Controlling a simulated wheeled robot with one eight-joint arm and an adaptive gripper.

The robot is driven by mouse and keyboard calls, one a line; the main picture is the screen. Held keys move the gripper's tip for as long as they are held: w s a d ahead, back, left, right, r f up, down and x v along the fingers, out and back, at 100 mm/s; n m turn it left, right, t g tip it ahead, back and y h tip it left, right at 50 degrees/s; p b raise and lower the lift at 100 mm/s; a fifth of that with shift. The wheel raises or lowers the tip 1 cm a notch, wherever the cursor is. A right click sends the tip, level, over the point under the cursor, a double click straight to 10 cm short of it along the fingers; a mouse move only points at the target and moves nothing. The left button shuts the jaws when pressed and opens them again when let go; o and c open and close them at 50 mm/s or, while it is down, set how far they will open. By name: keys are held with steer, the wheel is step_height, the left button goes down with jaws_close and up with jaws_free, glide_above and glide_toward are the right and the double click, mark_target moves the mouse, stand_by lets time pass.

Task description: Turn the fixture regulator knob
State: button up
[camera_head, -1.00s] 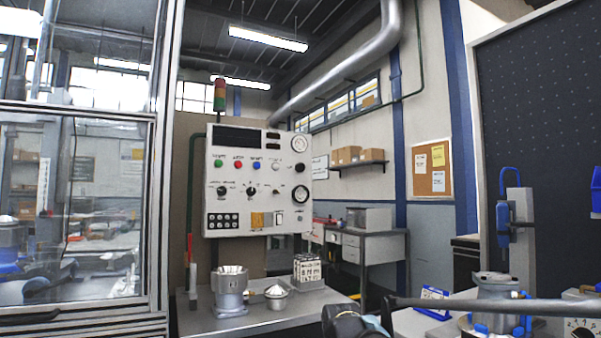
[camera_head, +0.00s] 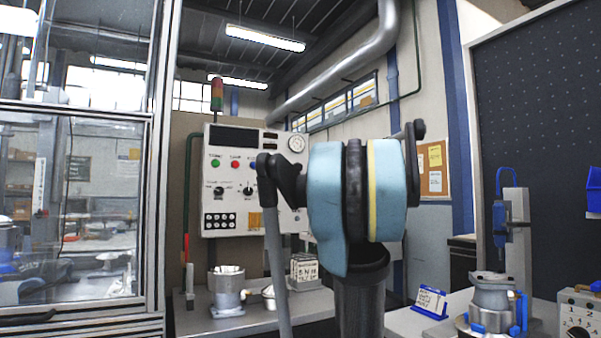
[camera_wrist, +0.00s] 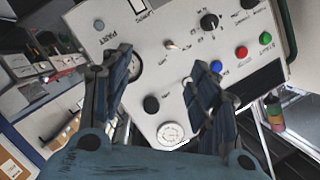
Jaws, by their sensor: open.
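A white control panel (camera_head: 228,190) stands behind the bench in the head view, its right part hidden by my arm. In the wrist view the panel (camera_wrist: 105,30) appears turned nearly upside down. A plain black knob (camera_wrist: 151,104) shows between my fingers, near a round gauge (camera_wrist: 172,134). Other black knobs (camera_wrist: 209,21) are farther up that view. I cannot read which one is the fixture regulator. My gripper (camera_wrist: 160,66) is open and empty, with a finger on either side of the plain knob in the picture; no contact shows.
A metal housing (camera_head: 227,290) and a block of marked parts (camera_head: 304,270) stand on the bench below the panel. At right are another housing (camera_head: 492,300), a blue stand (camera_head: 431,302) and a dial box (camera_head: 582,311). A glazed enclosure (camera_head: 80,220) borders the left.

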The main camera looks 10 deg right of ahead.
steer(key=w+d+r+m+t, duration=0.25)
steer(key=w+d+r, duration=0.35)
steer(key=r, duration=0.4)
steer(key=d+x, duration=0.1)
steer(key=x, duration=1.5)
steer(key=shift+w+r+t+h, duration=0.2)
steer(key=shift+t+h, duration=0.15)
steer(key=shift+h, duration=0.05)
steer(key=shift+n, duration=0.25)
steer(key=c, duration=1.1)
